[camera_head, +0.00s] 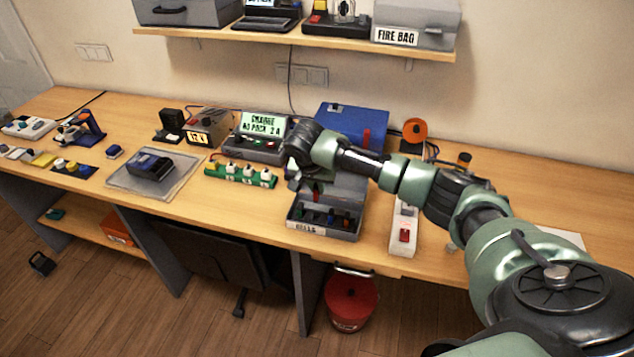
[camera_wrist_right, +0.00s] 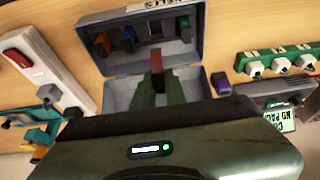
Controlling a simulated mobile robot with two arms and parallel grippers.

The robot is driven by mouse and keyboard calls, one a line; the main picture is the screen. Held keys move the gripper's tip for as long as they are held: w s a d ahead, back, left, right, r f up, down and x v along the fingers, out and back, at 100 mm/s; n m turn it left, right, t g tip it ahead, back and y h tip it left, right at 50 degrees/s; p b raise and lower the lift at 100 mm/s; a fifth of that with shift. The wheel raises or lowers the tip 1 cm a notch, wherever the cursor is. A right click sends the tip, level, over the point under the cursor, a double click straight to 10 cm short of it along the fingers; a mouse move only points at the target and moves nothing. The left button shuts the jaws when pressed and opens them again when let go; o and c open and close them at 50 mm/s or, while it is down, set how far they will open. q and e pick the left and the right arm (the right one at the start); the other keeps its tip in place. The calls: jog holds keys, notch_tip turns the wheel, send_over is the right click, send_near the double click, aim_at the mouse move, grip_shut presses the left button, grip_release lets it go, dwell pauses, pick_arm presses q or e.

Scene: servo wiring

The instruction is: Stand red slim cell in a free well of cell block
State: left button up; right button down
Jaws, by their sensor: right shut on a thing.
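My right gripper (camera_head: 312,178) is shut on the red slim cell (camera_wrist_right: 156,61), which sticks out beyond the fingertips in the right wrist view. The fingers (camera_wrist_right: 157,88) are over the open grey case marked CELLS (camera_head: 322,233). In the wrist view the case (camera_wrist_right: 112,66) holds several cells, including an orange one (camera_wrist_right: 102,41), a blue one (camera_wrist_right: 128,34) and a green one (camera_wrist_right: 184,28). I cannot tell which part is the cell block, or whether the red cell touches the case. My left gripper is not in view.
A white power strip with a red switch (camera_head: 404,235) lies right of the case. A green strip with white plugs (camera_head: 240,175) lies left. A grey charger (camera_head: 256,147) and a blue box (camera_head: 352,122) stand behind. A purple piece (camera_wrist_right: 220,83) is close beside the case.

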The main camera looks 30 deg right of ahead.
aim_at(316, 200)
jog(key=shift+a, duration=0.15)
jog(key=shift+r+p, duration=0.1)
jog(key=shift+p, duration=0.4)
notch_tip(316, 200, down, 2)
jog(key=shift+f+b, duration=0.1)
jog(key=shift+b, duration=0.4)
jog(key=shift+f+b, duration=0.85)
jog(key=shift+f, duration=1.05)
pick_arm(q)
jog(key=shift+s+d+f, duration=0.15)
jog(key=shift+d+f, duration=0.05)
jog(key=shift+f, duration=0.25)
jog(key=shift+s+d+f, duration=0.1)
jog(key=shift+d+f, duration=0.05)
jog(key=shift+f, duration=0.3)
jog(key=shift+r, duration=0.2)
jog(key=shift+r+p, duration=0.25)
jog(key=shift+p, duration=0.2)
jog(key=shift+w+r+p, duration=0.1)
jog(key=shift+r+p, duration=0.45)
jog(key=shift+p, duration=0.05)
